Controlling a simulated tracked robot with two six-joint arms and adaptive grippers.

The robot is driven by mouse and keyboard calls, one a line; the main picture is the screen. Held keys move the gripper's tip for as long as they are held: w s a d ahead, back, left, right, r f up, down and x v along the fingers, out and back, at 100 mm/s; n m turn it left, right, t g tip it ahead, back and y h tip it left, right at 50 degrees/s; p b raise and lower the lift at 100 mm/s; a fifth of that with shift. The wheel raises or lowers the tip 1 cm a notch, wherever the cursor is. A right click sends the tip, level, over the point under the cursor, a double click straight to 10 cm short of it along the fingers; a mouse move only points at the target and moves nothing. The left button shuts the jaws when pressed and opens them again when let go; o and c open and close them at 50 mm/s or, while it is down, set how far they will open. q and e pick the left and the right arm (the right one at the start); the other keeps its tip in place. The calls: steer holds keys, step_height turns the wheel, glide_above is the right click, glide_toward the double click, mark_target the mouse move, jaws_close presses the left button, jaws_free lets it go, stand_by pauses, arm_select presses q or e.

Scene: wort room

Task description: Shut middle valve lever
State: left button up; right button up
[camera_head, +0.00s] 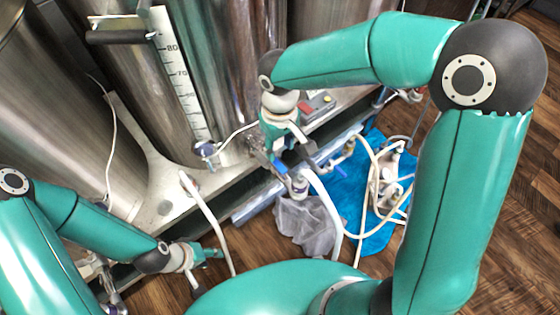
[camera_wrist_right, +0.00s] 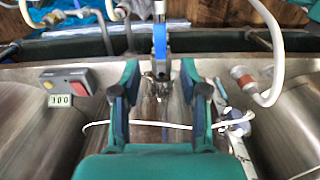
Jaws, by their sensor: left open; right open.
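In the right wrist view, the blue middle valve lever (camera_wrist_right: 160,42) stands straight ahead, in line with the gap between the fingers of my right gripper (camera_wrist_right: 159,72). That gripper is open, with one finger on each side and nothing visibly held. In the head view, my right gripper (camera_head: 291,148) is at the front of the steel vessels, over the valve. The blue lever (camera_head: 279,167) shows only in part there, close to the fingers; contact cannot be told. My left gripper (camera_head: 208,254) is at the lower left, open and empty, away from the lever.
A grey control box (camera_wrist_right: 69,83) with a display and coloured buttons sits left of my right gripper in the wrist view. A white hose (camera_wrist_right: 275,45) is on the right, and a thin white cable (camera_wrist_right: 150,123) crosses below. A grey cloth (camera_head: 305,226) and blue mat (camera_head: 372,232) lie on the floor.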

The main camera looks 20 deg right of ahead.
mark_target(279, 166)
step_height(279, 166, down, 8)
steer(key=shift+r+b, duration=0.25)
steer(key=shift+b, duration=0.25)
jaws_close()
